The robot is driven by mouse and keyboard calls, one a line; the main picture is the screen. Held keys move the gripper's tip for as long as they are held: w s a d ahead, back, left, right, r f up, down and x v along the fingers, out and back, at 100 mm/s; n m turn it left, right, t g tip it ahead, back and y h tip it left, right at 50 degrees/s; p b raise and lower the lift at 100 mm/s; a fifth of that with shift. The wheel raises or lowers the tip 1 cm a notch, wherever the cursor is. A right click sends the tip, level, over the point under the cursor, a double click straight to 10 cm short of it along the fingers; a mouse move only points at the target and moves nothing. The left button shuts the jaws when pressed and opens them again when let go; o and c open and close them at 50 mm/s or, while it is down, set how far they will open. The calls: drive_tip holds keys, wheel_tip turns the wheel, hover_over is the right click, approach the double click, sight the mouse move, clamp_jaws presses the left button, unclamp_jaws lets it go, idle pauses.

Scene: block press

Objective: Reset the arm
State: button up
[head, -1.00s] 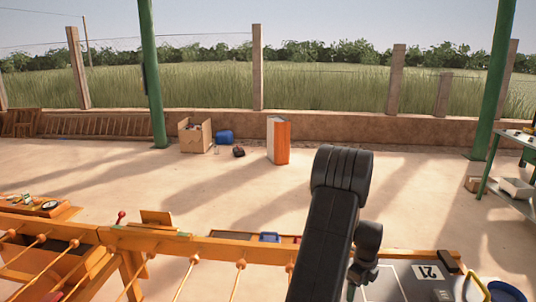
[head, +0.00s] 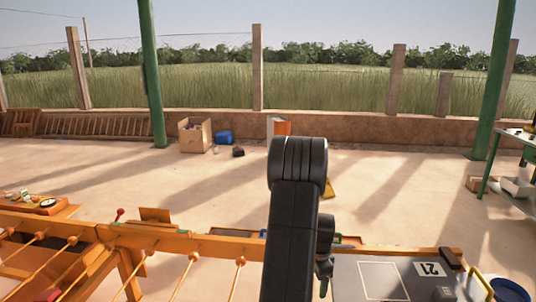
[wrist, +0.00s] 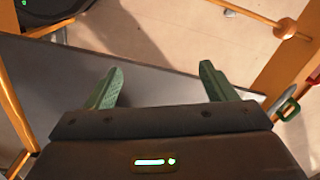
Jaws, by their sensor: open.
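My arm (head: 292,230) rises in front of the orange frame in the head view, its black upper link standing nearly upright. My gripper (wrist: 161,67) shows in the wrist view with its two green fingers wide apart and nothing between them. A dark grey surface (wrist: 165,88) lies beyond the fingers in that view. In the head view the grey panel (head: 345,277) with a white square outline and a "21" label (head: 429,269) is to the right of my arm. The arm hides part of the frame and the tray behind it.
An orange frame with beaded rods (head: 205,246) spans the front left. A red-knobbed lever (head: 119,214) stands on it. A yellow handle (head: 481,284) and a blue round container (head: 508,290) are at the lower right. A green-legged table (head: 520,150) stands far right. The floor behind is mostly open.

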drive_tip(key=a+n, duration=0.3)
drive_tip(key=a+n+b, duration=0.1)
drive_tip(key=a, duration=0.1)
drive_tip(key=shift+a+f+n, duration=0.1)
drive_tip(key=shift+f+n, duration=0.15)
drive_tip(key=shift+n, duration=0.15)
